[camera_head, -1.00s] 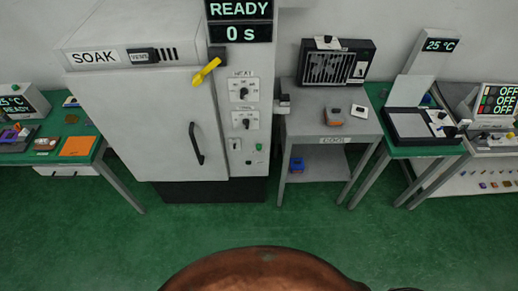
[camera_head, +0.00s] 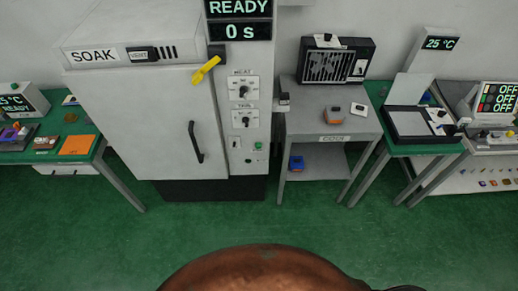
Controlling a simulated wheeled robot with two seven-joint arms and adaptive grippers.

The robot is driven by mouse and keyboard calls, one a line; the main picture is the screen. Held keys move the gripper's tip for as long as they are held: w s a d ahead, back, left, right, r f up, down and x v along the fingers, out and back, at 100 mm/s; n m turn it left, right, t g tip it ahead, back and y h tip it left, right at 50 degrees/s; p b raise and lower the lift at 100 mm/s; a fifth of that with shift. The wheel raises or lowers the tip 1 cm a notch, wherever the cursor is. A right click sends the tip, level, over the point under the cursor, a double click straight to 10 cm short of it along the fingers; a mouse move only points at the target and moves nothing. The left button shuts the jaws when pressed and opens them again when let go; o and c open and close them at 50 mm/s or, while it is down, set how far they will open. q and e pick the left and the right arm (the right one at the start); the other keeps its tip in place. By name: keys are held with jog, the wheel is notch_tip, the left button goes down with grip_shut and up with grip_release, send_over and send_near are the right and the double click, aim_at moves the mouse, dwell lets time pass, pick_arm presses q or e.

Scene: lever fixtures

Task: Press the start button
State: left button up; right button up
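The large grey oven (camera_head: 151,120) labelled SOAK stands left of centre with its door closed. Its display (camera_head: 239,19) reads READY and 0 s. A small green button (camera_head: 258,146) sits low on the oven's right-hand control panel, and it is probably the start button; its label is too small to read. Above it on the panel are the HEAT control (camera_head: 243,91) and a second control (camera_head: 244,121). A small switch (camera_head: 235,143) sits left of the button. Nothing touches the button. Neither of my grippers is in view.
A yellow lever (camera_head: 206,70) is at the oven door's upper right, above a black handle (camera_head: 195,143). A grey COOL table (camera_head: 334,130) with a fan box (camera_head: 337,64) stands right of the oven. Other benches flank both sides. The green floor (camera_head: 240,222) in front is clear.

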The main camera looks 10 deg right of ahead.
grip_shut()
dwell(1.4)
